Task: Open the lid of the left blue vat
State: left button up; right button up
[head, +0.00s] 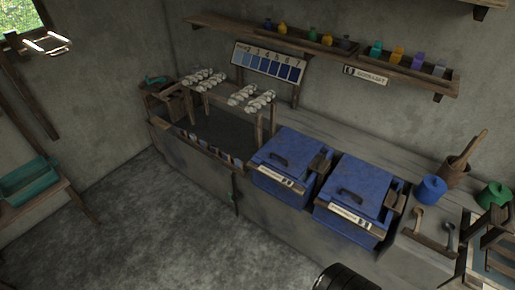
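The left blue vat (262,181) stands in the counter near the middle of the head view. Its blue lid (296,147) lies shut on top, with a dark handle (275,159) on it and a pale label on the front edge. A similar right blue vat (338,231) stands beside it, its lid (362,181) also shut, with a dark handle (351,196). Neither of my grippers shows in this view. A dark rounded part at the bottom edge may be mine.
White skeins (242,95) lie on a wooden rack left of the vats. A bottle shelf (300,43) hangs above. The floor (180,225) in front is clear.

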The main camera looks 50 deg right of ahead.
aim_at(291, 151)
jog(key=z, duration=0.25)
jog(key=i, duration=0.8)
jog(key=z, duration=1.3)
jog(key=i, duration=0.7)
jog(key=z, duration=0.7)
